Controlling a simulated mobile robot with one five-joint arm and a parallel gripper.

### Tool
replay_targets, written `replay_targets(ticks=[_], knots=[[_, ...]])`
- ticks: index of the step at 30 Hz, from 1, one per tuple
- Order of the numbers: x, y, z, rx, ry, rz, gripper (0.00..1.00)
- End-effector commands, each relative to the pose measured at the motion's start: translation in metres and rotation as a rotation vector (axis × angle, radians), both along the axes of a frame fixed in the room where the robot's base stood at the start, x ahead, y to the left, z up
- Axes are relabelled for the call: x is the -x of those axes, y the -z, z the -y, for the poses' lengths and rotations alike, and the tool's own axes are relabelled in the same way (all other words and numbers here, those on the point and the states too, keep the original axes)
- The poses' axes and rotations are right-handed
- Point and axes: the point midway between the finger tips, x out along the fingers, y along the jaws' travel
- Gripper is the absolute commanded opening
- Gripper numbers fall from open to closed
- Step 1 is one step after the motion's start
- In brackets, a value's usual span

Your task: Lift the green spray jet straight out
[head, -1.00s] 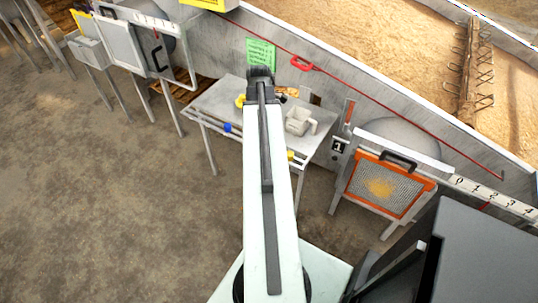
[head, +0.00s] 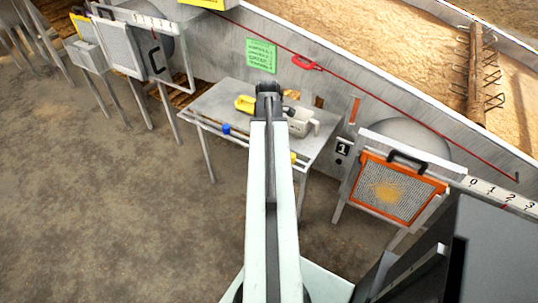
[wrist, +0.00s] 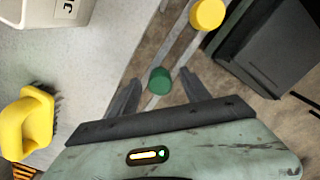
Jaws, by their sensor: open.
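The green spray jet (wrist: 160,81) shows in the wrist view as a round green cap on a pale rail along the table's edge. My gripper (wrist: 160,75) is open, with one dark finger on each side of the jet. I see gaps beside the cap, and neither finger clearly touches it. How far the fingertips are above or below its top is hard to tell. In the head view my own arm hides the green jet.
A yellow jet (wrist: 207,14) and a blue jet (head: 227,129) sit along the same rail. On the table (head: 214,108) are a yellow-handled brush (wrist: 25,122) and a pale jug (head: 301,121). An orange-framed screen (head: 395,187) stands to the right.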

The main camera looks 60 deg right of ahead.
Motion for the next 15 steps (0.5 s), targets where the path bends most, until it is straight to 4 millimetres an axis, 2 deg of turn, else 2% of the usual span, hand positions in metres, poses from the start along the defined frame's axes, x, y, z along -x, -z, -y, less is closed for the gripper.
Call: replay_targets(ticks=[1, 6, 8, 12, 15], knots=[[0.0001, 0.0059, 0.0, 0.0, 0.0, 0.0, 0.55], [0.0003, 0.0021, 0.0, 0.0, 0.001, 0.0, 0.55], [0.0004, 0.002, 0.0001, 0.0, 0.001, 0.0, 0.41], [0.0004, 0.002, 0.0001, 0.0, 0.001, 0.0, 0.02], [0.0005, 0.002, 0.0002, 0.0, 0.001, 0.0, 0.0]])
